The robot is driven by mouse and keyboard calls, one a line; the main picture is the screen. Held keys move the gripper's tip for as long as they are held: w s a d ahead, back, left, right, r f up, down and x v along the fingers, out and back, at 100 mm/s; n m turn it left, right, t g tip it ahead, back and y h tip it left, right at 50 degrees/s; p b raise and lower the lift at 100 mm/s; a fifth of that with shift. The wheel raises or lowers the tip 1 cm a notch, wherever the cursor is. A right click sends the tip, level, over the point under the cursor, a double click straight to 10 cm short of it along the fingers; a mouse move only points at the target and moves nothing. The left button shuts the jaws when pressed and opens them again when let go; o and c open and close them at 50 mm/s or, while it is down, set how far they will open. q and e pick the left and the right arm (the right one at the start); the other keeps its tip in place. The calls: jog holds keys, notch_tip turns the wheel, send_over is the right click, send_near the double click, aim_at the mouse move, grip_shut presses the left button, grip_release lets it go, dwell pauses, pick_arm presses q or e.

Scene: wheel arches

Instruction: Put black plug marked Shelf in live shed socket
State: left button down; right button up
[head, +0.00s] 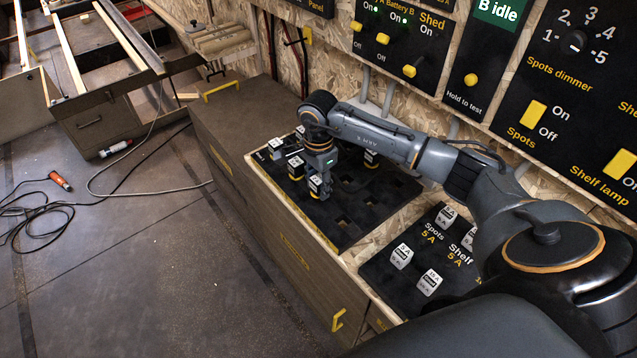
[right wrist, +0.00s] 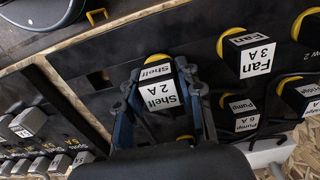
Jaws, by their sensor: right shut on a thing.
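The black plug marked Shelf 2 A (right wrist: 160,92) has a white label and a yellow ring, and it sits between the fingers of my right gripper (right wrist: 163,110). In the head view my right gripper (head: 320,190) is shut on this plug (head: 315,182), low over the black socket board (head: 352,222). I cannot tell whether the plug is seated or just clear of the board. Several square sockets are bare at the board's near part. No readable mark shows which is the live shed socket. My left gripper is not in view.
Other plugs stand close by, such as Fan 3 A (right wrist: 249,58) and Pump 6 A (right wrist: 238,113). A fuse board (head: 405,285) with several pale fuses lies nearer. Switch panels (head: 400,45) hang on the wall behind. The floor at left has loose cables.

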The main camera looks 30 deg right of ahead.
jog(key=shift+f, duration=0.1)
dwell(0.3)
jog(key=shift+f+b, duration=0.6)
jog(key=shift+b, duration=0.05)
jog(key=shift+f, duration=0.1)
dwell(0.3)
jog(key=o, duration=1.3)
jog(key=shift+c, duration=0.2)
jog(key=o, duration=0.5)
jog(key=shift+c, duration=0.2)
